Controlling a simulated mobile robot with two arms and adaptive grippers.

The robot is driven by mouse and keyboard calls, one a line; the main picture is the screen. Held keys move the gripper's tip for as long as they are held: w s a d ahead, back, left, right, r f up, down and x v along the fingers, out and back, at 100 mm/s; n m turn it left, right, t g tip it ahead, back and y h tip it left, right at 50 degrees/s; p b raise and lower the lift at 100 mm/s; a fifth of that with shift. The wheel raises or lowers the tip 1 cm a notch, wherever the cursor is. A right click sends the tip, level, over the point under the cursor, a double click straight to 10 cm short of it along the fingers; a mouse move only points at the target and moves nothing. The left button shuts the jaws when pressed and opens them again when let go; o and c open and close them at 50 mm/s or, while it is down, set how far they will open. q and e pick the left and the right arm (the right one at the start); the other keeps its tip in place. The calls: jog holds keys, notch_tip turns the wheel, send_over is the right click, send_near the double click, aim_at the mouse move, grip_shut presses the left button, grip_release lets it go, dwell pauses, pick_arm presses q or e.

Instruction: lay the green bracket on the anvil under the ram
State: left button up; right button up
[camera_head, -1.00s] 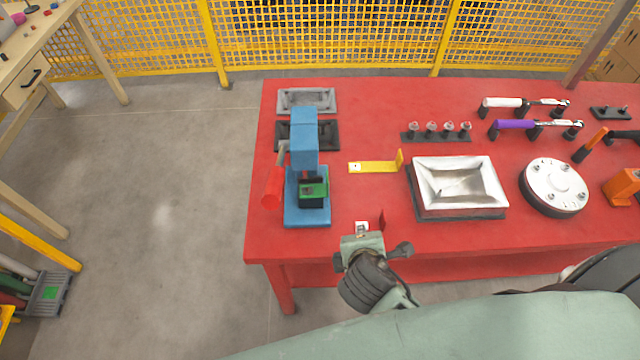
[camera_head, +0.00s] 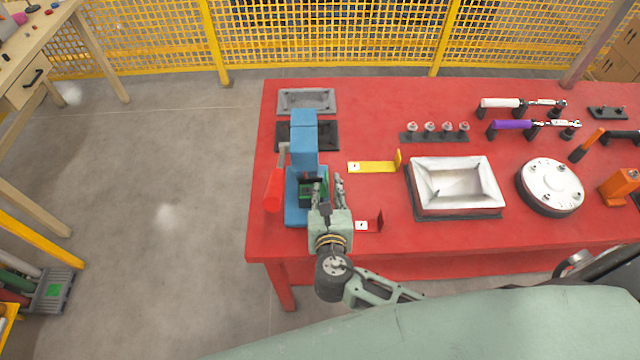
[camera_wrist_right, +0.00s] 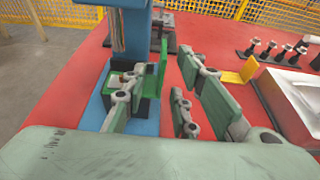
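The blue press (camera_head: 304,145) stands at the left end of the red table, its ram over a dark anvil. The green bracket (camera_head: 306,189) is on the anvil under the ram, partly hidden by my gripper. In the right wrist view its upright green flange (camera_wrist_right: 162,68) shows just right of my left-hand finger. My right gripper (camera_head: 329,188) is open at the press's front right, its fingers apart. One finger overlaps the bracket in view; contact cannot be told. The other is to the right, over the table. My left gripper is not in view.
A yellow bracket (camera_head: 372,167) lies right of the press. A red bracket with a white patch (camera_head: 362,226) lies near the front edge. A red lever handle (camera_head: 272,190) is on the press's left. A white tray (camera_head: 458,184) stands farther right.

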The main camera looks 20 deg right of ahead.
jog(key=shift+x, duration=1.3)
jog(key=shift+c, duration=0.4)
grip_shut()
